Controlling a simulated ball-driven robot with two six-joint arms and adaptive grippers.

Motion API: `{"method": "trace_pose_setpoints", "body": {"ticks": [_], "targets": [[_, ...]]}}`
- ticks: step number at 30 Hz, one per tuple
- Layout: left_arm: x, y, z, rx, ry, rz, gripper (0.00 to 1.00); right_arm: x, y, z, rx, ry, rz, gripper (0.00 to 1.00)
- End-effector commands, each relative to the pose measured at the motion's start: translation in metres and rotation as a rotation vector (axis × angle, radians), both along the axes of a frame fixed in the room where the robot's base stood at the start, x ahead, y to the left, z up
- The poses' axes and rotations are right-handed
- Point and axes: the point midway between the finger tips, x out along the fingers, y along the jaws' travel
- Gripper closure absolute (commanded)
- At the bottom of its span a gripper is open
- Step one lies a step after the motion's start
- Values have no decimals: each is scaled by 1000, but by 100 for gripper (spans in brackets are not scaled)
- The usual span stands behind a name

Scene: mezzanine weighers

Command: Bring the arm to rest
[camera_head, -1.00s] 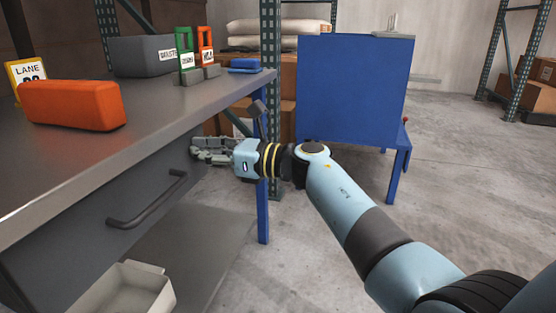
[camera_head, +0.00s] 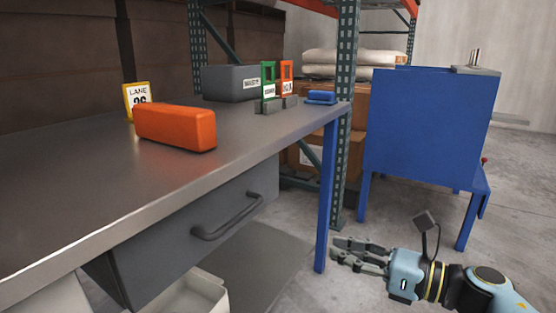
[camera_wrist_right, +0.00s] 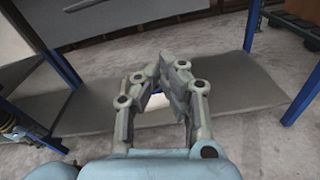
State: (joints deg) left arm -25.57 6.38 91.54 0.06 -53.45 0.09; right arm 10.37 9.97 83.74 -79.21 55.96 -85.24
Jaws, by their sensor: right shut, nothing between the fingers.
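My right gripper (camera_head: 352,254) is at the lower right of the head view, low beside the blue table leg, with its fingers pointing left. It is shut and empty. In the right wrist view its fingers (camera_wrist_right: 165,75) come together over the grey lower shelf (camera_wrist_right: 230,90), touching nothing that I can see. My right forearm runs off at the lower right corner of the head view. My left gripper is not in view.
The steel table (camera_head: 80,190) carries an orange box (camera_head: 175,127), a yellow lane sign (camera_head: 137,98), a grey bin (camera_head: 230,83), green and orange tags and a blue block (camera_head: 321,97). A drawer handle (camera_head: 228,215) sticks out below. A blue stand (camera_head: 430,125) is behind. Floor at right is clear.

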Motion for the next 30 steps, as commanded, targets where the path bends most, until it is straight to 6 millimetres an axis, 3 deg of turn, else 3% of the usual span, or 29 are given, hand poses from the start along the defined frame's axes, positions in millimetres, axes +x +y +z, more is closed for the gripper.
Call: {"method": "trace_pose_setpoints", "body": {"ticks": [1, 5, 8, 12, 15, 19, 24, 25, 30], "targets": [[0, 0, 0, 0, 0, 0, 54, -23, -4, -24, 71, 90, -65, 100], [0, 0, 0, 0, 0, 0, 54, -58, -44, -71, 376, 407, -394, 100], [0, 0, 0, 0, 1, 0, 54, -89, -87, -115, 643, 669, -686, 100], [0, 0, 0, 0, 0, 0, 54, -155, -143, -183, 1021, 1004, -1117, 100], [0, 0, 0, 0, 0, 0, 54, -210, -167, -225, 1276, 1186, -1410, 100], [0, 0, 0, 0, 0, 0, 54, -273, -178, -260, 1541, 1332, -1727, 100], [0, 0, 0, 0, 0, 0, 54, -332, -174, -285, 1839, 1425, -2088, 100], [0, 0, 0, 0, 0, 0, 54, -340, -172, -287, -1823, -1383, 2075, 100], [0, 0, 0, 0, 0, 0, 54, -385, -160, -295, -1629, -1069, 1918, 100]]}}
